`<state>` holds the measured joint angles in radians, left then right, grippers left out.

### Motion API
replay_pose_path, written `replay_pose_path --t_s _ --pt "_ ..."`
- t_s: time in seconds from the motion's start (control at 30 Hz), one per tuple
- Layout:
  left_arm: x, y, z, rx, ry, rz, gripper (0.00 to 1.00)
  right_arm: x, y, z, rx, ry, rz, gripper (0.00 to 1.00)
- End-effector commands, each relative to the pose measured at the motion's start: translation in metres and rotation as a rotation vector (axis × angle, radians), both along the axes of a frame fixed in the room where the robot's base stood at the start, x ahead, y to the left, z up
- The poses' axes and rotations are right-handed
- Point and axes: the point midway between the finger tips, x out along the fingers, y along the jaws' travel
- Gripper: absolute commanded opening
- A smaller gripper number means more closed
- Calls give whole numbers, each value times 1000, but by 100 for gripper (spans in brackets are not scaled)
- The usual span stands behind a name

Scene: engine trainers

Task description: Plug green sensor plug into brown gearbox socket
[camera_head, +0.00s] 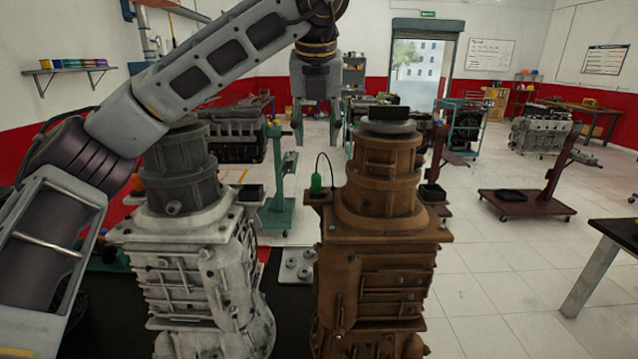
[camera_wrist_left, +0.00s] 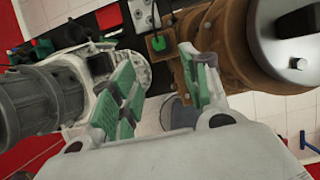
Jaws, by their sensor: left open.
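The green sensor plug (camera_head: 316,183) stands upright beside the upper left side of the brown gearbox (camera_head: 376,240), with a thin black cable looping up from it. In the left wrist view the green plug (camera_wrist_left: 158,43) shows beyond and between my fingers, next to the brown gearbox (camera_wrist_left: 222,50). A dark block at the gearbox's left edge (camera_head: 318,199) lies under the plug; I cannot tell whether the plug is seated in it. My left gripper (camera_head: 318,138) is open and empty, pointing down above the plug. Its green-padded fingers (camera_wrist_left: 163,95) are apart. My right gripper is out of view.
A grey gearbox (camera_head: 195,260) stands close on the left, under my left arm. A grey plate with round pegs (camera_head: 297,264) lies between the gearboxes. Engine stands (camera_head: 525,190) are farther back. A dark table (camera_head: 620,232) is at the right; the floor before it is clear.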

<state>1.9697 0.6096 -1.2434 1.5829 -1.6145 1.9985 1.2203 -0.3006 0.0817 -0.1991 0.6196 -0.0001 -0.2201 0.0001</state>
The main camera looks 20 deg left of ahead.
Motion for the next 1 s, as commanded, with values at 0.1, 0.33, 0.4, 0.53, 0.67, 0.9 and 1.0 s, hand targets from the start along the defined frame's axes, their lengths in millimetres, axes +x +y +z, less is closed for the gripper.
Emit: replay_pose_path --t_s 0.1,0.33,0.4,0.53,0.67,0.9,1.0 --pt "0 0 -1 0 0 -1 46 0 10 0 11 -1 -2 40" --pt "7 2 -16 0 0 0 46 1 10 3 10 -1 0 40" --pt "10 3 -24 1 2 1 46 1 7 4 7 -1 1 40" --pt "16 5 -39 1 2 -1 46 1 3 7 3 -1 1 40" --pt "22 7 -55 2 2 0 46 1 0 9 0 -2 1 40" --pt "31 9 -76 0 1 -1 46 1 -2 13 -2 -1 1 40" --pt "32 9 -79 0 0 -1 46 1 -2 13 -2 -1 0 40"
